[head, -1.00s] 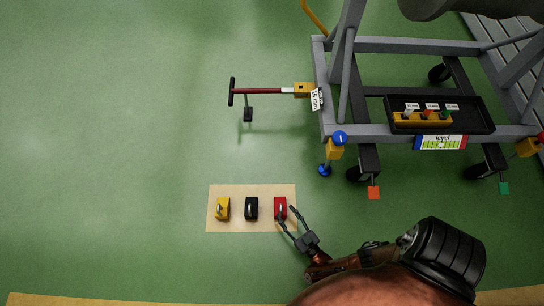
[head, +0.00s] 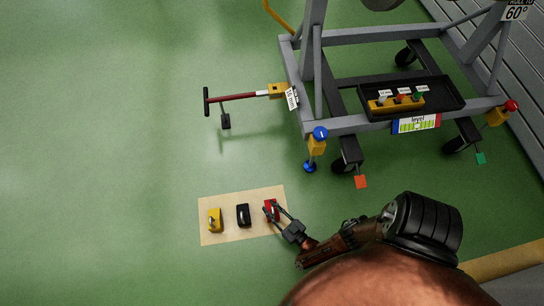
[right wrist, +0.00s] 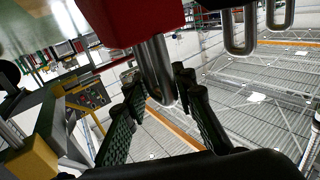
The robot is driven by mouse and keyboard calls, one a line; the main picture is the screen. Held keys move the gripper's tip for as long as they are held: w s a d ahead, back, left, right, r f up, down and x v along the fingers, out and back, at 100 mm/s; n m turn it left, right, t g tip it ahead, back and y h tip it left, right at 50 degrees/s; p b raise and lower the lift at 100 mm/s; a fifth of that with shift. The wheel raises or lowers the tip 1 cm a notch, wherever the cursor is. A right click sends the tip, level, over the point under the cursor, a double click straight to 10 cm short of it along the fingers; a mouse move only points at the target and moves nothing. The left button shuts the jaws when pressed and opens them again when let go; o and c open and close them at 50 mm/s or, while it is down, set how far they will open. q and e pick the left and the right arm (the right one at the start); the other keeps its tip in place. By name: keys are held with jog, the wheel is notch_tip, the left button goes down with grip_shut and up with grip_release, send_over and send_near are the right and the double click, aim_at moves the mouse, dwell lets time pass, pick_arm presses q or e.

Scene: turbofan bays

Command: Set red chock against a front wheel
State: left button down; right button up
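The red chock (head: 271,212) sits at the right end of a tan mat (head: 228,232) on the green floor. My right gripper (head: 276,208) is at this chock. In the right wrist view the red chock (right wrist: 140,18) fills the top, and its metal loop handle (right wrist: 160,75) hangs between the fingers of my right gripper (right wrist: 162,100). The fingers stand apart, one on each side of the handle, with a gap visible. The cart's near wheels (head: 346,164) and (head: 457,145) stand at its front legs. My left gripper is not in view.
A yellow chock (head: 214,220) and a black chock (head: 243,214) share the mat. The grey cart frame carries a black tray (head: 440,93) and a level (head: 416,124). A tow bar (head: 236,98) sticks out left. Floor between mat and cart is clear.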

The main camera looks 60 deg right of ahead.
grip_shut()
dwell(0.7)
